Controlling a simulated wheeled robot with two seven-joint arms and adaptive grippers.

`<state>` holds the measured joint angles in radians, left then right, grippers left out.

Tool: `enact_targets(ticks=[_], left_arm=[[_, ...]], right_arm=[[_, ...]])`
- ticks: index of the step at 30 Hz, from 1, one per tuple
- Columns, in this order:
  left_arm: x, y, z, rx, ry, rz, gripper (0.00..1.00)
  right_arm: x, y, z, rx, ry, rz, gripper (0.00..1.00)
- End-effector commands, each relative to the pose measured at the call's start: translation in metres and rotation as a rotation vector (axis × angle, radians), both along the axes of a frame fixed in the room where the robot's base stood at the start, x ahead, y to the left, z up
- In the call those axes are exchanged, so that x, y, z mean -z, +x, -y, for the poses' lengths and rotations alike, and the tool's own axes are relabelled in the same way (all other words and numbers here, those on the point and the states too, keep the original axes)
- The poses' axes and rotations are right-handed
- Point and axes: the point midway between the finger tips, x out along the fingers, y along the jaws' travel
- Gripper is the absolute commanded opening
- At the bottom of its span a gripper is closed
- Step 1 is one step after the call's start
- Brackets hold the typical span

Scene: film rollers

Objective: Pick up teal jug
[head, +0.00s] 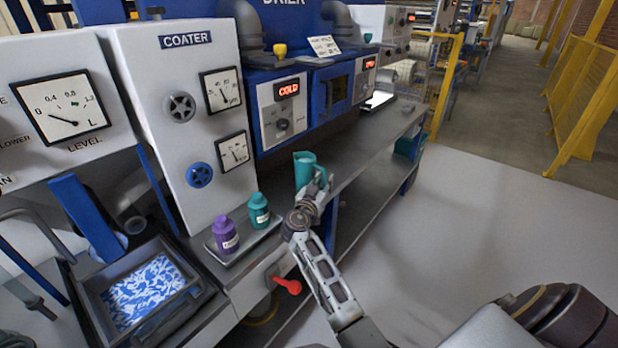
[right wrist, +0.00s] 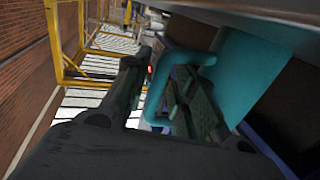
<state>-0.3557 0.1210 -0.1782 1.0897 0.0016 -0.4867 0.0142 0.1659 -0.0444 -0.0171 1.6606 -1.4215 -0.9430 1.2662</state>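The teal jug (head: 303,168) stands upright on the dark bench, with its handle on the right side. My right gripper (head: 321,180) is at the handle side of the jug. In the right wrist view the jug's body (right wrist: 245,75) fills the right part, and its teal handle (right wrist: 172,70) shows between the two dark fingers of my right gripper (right wrist: 162,80). The fingers look apart, with space beside the handle, so the gripper is not closed on it. My left gripper is out of view.
A purple bottle (head: 224,236) and a teal bottle (head: 258,211) stand on a tray left of the jug. The coater cabinet (head: 180,130) and drier (head: 290,110) rise behind. A red-handled lever (head: 288,286) sticks out at the bench front. Floor on the right is clear.

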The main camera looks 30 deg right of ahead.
Motion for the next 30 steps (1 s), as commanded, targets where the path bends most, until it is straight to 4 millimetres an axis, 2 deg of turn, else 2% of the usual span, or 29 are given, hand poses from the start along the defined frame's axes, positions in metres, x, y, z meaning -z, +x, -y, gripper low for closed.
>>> enact_targets(ticks=[1,5,22,26,30], left_arm=[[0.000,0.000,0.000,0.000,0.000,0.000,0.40],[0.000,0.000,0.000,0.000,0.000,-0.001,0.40],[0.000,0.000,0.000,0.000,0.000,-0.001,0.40],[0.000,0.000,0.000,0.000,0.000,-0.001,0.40],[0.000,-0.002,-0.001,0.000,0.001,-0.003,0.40]], right_arm=[[0.000,0.000,0.000,0.000,0.000,0.000,0.15],[0.000,0.000,0.000,0.000,0.000,0.000,0.00],[-0.001,0.000,0.000,0.001,-0.001,-0.001,0.00],[-0.008,0.000,0.000,0.001,-0.001,-0.001,0.00],[-0.023,0.000,0.000,0.001,0.000,0.002,0.00]])
